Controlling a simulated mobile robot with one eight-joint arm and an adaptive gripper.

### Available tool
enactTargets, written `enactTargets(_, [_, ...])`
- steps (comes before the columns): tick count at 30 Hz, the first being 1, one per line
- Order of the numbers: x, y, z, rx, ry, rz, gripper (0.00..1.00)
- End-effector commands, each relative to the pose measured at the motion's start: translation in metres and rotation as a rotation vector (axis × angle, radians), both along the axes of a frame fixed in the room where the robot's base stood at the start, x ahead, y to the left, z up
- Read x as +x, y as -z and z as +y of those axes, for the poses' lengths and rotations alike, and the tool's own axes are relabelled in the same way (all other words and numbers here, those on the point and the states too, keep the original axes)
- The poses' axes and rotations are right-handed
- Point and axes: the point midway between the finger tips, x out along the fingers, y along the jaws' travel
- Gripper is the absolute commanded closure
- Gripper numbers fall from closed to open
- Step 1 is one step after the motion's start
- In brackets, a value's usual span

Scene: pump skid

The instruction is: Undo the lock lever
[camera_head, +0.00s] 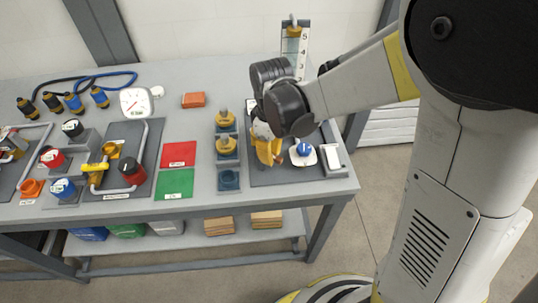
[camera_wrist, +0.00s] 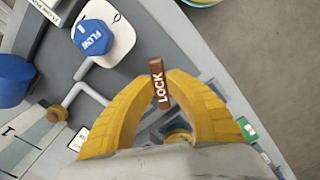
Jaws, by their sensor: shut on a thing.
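The lock lever (camera_wrist: 158,84) is a brown bar with white LOCK lettering, seen in the wrist view between my yellow fingertips. My gripper (camera_wrist: 157,92) is shut on it, one finger at each side. In the head view my gripper (camera_head: 268,150) is over the dark panel at the right end of the table, pointing down.
Yellow-topped fittings (camera_head: 227,146) stand left of the panel. A red mat (camera_head: 179,154) and a green mat (camera_head: 174,183) lie further left. A white block (camera_head: 331,157) is near the right table edge. A blue round part (camera_wrist: 12,80) and a grey pipe are close to my fingers.

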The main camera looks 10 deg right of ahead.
Motion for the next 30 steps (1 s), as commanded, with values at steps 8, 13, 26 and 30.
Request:
enactTargets(8, [0.006, 0.000, -0.003, 0.000, -0.250, 0.000, 1.00])
enactTargets(13, [0.010, 0.000, -0.004, 0.000, -0.383, 0.000, 1.00])
enactTargets(26, [0.015, 0.000, -0.005, 0.000, -0.569, 0.000, 1.00])
enactTargets(30, [0.015, 0.000, -0.005, 0.000, -0.586, 0.000, 1.00])
